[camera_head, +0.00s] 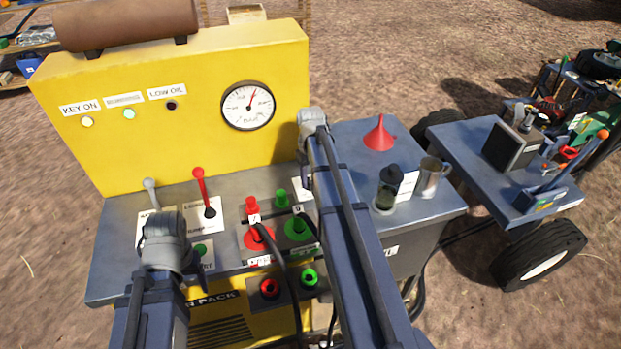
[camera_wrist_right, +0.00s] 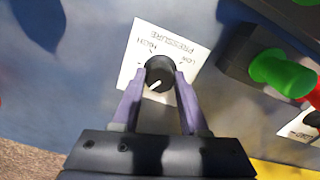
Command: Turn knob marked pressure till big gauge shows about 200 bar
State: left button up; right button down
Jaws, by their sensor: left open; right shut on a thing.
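The big gauge (camera_head: 248,105) is a round white dial on the yellow panel. Its red needle points up and slightly right; its numbers are too small to read surely. The black pressure knob (camera_wrist_right: 159,72) sits on a white label (camera_wrist_right: 135,62) marked PRESSURE, LOW and HIGH. My right gripper (camera_wrist_right: 160,82) is shut on it, one finger on each side. The knob's white mark points to the lower left in the right wrist view. In the head view my right arm hides the knob. My left gripper (camera_head: 167,226) is open over the console's left part, its fingertips mostly hidden.
A red lever (camera_head: 199,185) and a grey lever (camera_head: 151,192) stand near my left gripper. Red and green couplings (camera_head: 297,228) with hoses are left of my right arm. A red funnel (camera_head: 379,136), dark jar (camera_head: 388,190) and metal mug (camera_head: 430,178) are to its right.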

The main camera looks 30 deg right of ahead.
jog(key=m, duration=1.3)
jog(key=shift+m, duration=0.4)
dwell(0.4)
jog(key=shift+c, duration=2.1)
grip_release()
notch_tip(320, 180, up, 8)
jog(key=p, duration=0.8)
